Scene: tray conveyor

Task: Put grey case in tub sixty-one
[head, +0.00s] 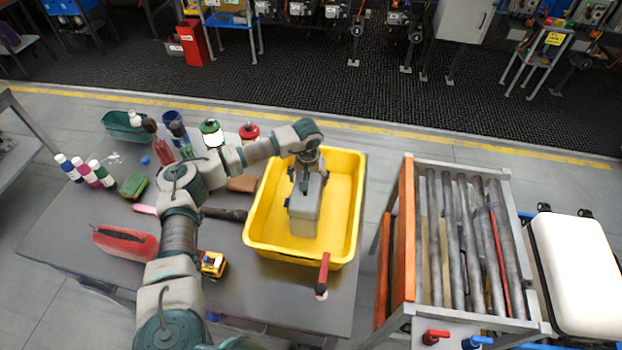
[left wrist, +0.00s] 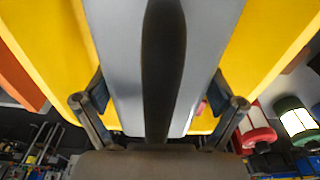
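The grey case (head: 304,208) is upright inside the yellow tub (head: 269,245), within its walls. I cannot tell whether it touches the tub floor. My left gripper (head: 307,172) reaches down over the case from above, with its fingers at the case's upper part. In the left wrist view the grey case (left wrist: 118,50), with a dark band along its middle, fills the space between the two fingers of the left gripper (left wrist: 160,98), which press against its sides. No number is readable on the tub. My right gripper is not in view.
The tub stands on a grey table (head: 250,310) with bottles, a red case (head: 125,243), a yellow tape measure (head: 211,264) and a red-handled tool (head: 322,275). A roller conveyor (head: 450,240) stands to the right, beyond a floor gap.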

